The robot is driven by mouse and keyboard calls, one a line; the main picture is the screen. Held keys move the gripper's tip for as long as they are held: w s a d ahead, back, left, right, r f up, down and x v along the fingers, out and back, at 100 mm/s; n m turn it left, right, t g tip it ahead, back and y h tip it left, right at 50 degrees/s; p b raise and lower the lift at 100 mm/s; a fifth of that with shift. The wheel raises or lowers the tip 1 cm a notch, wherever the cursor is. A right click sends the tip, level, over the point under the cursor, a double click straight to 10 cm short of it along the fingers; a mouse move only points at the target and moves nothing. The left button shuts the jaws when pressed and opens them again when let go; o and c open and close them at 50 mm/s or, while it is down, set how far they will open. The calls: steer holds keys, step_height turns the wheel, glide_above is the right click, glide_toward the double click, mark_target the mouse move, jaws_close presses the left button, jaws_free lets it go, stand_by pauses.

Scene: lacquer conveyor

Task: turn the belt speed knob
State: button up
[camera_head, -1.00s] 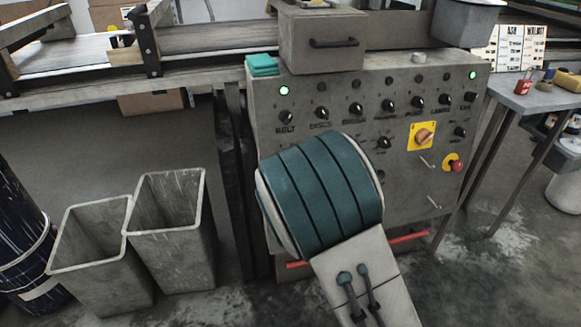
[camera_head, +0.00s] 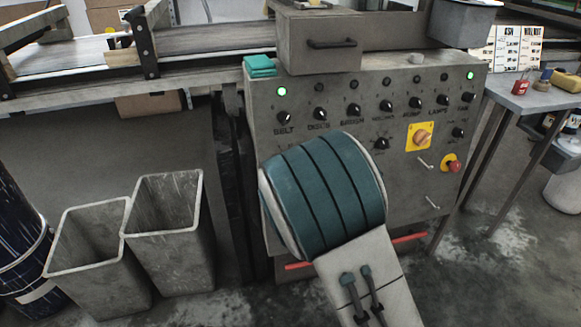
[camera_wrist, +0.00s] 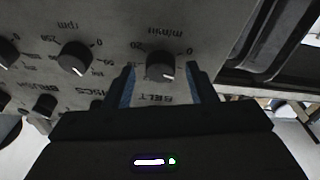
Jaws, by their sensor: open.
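The belt speed knob (camera_head: 284,118) is a black knob with a pale pointer at the left end of the grey control panel's top row, above the word BELT. In the wrist view, which is upside down, the belt knob (camera_wrist: 160,68) sits by a 0–20 m/min scale with its pointer toward the lower right. My gripper (camera_wrist: 161,72) is open, its two blue-lined fingers on either side of the knob in the picture. I cannot tell whether they touch it or how deep they reach. In the head view my arm hides the gripper.
The DISCS knob (camera_wrist: 75,57) is beside the belt knob, close to one finger. Several more knobs share the panel (camera_head: 400,195), with a yellow-backed switch (camera_head: 421,137) and red button (camera_head: 455,167) at right. Two grey bins (camera_head: 165,232) stand on the left floor.

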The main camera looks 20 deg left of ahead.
steer(key=r+p+v, duration=0.1)
steer(key=p+v, duration=0.4)
steer(key=v, duration=0.6)
steer(key=shift+s+f, duration=0.15)
steer(key=shift+f, duration=0.15)
steer(key=shift+s+d+p, duration=0.1)
steer(key=shift+p, duration=0.65)
steer(key=shift+p, duration=0.45)
steer(key=p+v, duration=0.2)
steer(key=p, duration=0.3)
steer(key=shift+d+f, duration=0.1)
steer(key=shift+f, duration=0.1)
steer(key=shift+f, duration=0.1)
